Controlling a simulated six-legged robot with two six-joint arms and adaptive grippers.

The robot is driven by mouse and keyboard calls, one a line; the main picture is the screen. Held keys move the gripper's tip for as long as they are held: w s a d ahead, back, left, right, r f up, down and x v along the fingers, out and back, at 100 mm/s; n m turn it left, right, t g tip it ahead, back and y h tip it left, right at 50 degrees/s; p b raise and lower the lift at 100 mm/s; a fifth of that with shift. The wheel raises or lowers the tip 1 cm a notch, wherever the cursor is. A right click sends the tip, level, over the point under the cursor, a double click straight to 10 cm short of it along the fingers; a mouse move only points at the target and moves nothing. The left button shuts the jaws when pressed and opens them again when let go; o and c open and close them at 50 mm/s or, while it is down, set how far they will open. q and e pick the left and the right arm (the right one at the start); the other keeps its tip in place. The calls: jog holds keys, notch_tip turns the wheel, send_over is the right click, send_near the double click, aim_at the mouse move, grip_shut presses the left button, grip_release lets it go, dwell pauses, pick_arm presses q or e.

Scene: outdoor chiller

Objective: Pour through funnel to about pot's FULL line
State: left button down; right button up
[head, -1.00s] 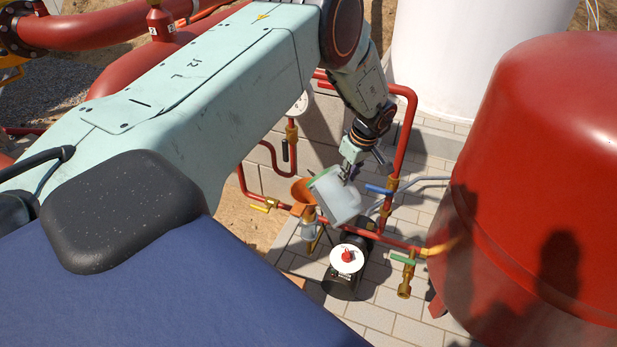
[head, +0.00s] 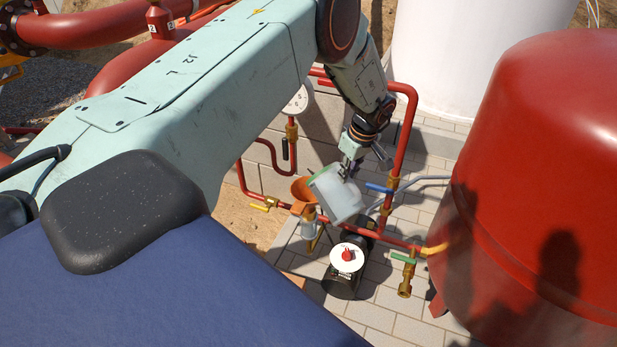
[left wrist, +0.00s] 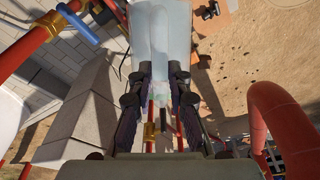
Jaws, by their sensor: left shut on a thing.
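My left gripper (head: 346,172) is shut on a translucent whitish jug (head: 338,197) with a green rim. The jug is tilted, with its rim toward the upper left, beside and partly over an orange funnel (head: 302,189). The funnel sits above a small clear pot (head: 308,229) on the red pipework. No stream of liquid can be made out, and the pot's level and FULL line are too small to read. In the left wrist view the gripper fingers (left wrist: 158,75) clasp the jug (left wrist: 161,32). My right gripper is not in view.
Red pipes with a blue-handled valve (head: 379,188), a yellow-handled valve (head: 262,207) and a green-handled valve (head: 404,258) surround the funnel. A black pump (head: 341,284) stands below. A large red tank (head: 545,190) stands at right, a white tank (head: 470,50) behind.

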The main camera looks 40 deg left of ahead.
pick_arm(q)
jog(key=shift+w, duration=0.1)
jog(key=shift+a+r+b, duration=0.1)
jog(key=shift+b, duration=0.25)
dwell(0.5)
jog(key=shift+a+b, duration=0.1)
jog(key=shift+b, duration=0.35)
jog(key=shift+r, duration=0.1)
dwell(0.5)
